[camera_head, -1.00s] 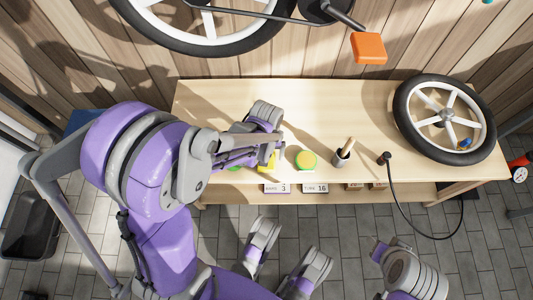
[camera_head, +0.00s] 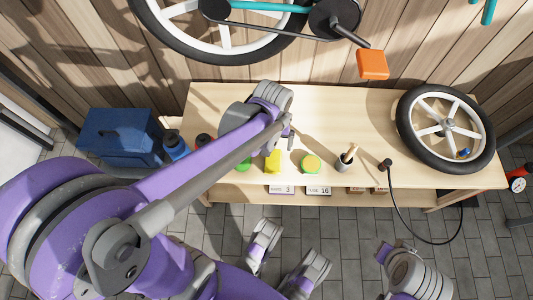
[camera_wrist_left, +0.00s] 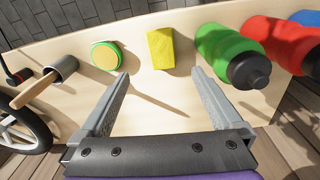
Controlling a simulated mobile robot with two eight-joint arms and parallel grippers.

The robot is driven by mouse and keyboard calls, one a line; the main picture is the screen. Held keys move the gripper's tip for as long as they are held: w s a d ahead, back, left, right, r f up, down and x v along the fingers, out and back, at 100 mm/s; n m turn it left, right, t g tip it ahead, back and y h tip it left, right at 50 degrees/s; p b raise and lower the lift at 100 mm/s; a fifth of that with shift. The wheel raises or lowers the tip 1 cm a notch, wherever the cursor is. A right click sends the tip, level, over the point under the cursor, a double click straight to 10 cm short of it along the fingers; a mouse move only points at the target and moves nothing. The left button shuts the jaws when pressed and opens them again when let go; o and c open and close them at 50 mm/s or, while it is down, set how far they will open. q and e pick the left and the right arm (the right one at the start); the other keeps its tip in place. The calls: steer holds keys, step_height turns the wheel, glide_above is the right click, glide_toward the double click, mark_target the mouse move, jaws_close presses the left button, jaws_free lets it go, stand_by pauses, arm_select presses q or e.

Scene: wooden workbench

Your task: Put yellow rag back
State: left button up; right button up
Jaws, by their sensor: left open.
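The yellow rag (camera_head: 272,161) lies on the workbench near its front edge, as a small folded block. It also shows in the left wrist view (camera_wrist_left: 160,48), plain yellow and rectangular. My left gripper (camera_head: 289,134) is over the bench, behind the rag in the head view. In the left wrist view my left gripper (camera_wrist_left: 161,74) is open and empty, its fingers spread either side of the rag's line. The rag lies beyond the fingertips and apart from them. My right gripper's fingers cannot be made out in the head view.
A round green-and-yellow tin (camera_head: 311,164) sits right of the rag, then a cup (camera_head: 345,161) with a wooden handle. Green (camera_wrist_left: 228,50), red (camera_wrist_left: 275,38) and blue bottles flank the rag's other side. A wheel (camera_head: 402,128) lies on the right; a blue toolbox (camera_head: 120,135) is left.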

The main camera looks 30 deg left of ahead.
arm_select(q)
steer(key=s+d+r+m+t, duration=0.2)
steer(key=s+r+m+t, duration=0.1)
steer(key=s, duration=0.7)
steer(key=shift+d+m+t, duration=0.35)
steer(key=shift+m+t, duration=0.15)
steer(key=shift+m, duration=0.7)
